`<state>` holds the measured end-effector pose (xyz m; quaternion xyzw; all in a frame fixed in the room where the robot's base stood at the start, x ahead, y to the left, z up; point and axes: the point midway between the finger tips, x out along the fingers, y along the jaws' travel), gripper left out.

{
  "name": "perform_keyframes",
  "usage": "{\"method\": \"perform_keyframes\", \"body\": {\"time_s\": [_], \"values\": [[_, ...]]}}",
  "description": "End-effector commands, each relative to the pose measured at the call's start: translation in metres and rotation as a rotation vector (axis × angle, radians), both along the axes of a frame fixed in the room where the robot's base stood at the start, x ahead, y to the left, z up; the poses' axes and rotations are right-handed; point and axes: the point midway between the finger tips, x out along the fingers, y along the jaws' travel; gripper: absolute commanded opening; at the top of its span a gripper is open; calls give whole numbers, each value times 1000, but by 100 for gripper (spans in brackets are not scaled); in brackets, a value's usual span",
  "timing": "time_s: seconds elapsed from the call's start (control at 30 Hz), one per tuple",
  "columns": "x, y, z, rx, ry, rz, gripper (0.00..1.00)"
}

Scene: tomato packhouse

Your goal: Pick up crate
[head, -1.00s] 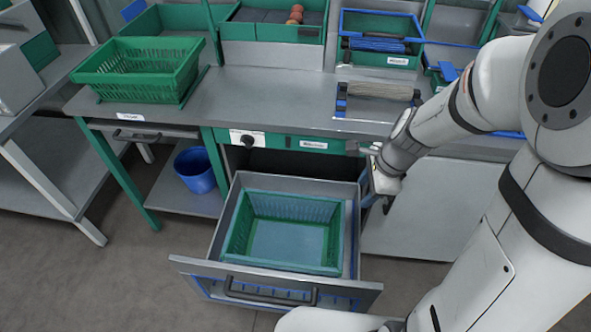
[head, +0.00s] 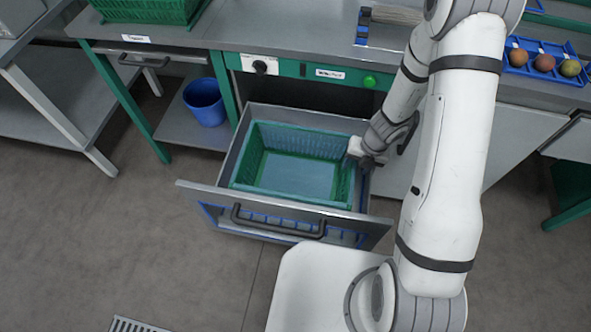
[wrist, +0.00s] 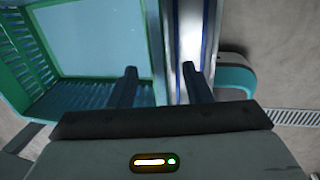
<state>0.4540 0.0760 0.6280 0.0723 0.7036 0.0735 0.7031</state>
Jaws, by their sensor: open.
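A green slatted crate (head: 243,172) with a pale blue-grey floor sits inside the pulled-out drawer (head: 205,190). My gripper (head: 357,166) is over the right side of the drawer, close to the crate's right wall; the arm and wrist partly hide that spot. In the wrist view my gripper (wrist: 164,85) is open, its two dark fingers apart and empty. There the crate (wrist: 157,60) fills the upper left, with its near edge beside the left finger. I cannot tell how high the fingers are above the rim.
Another green crate (head: 150,10) stands on the worktop at the upper left. A blue bucket (head: 205,102) is on the lower shelf. A blue tray with round fruit (head: 545,62) lies at the right. The floor left of the drawer is clear.

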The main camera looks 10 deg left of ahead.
Motion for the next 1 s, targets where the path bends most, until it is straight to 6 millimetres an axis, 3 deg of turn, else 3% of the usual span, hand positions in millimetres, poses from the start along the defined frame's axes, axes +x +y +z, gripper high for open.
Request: {"method": "perform_keyframes", "body": {"time_s": [0.3,0.67,1.0], "values": [[1,7,-46,0,1,3,45],[1,9,-51,1,0,3,45],[1,9,-51,1,0,2,18]]}}
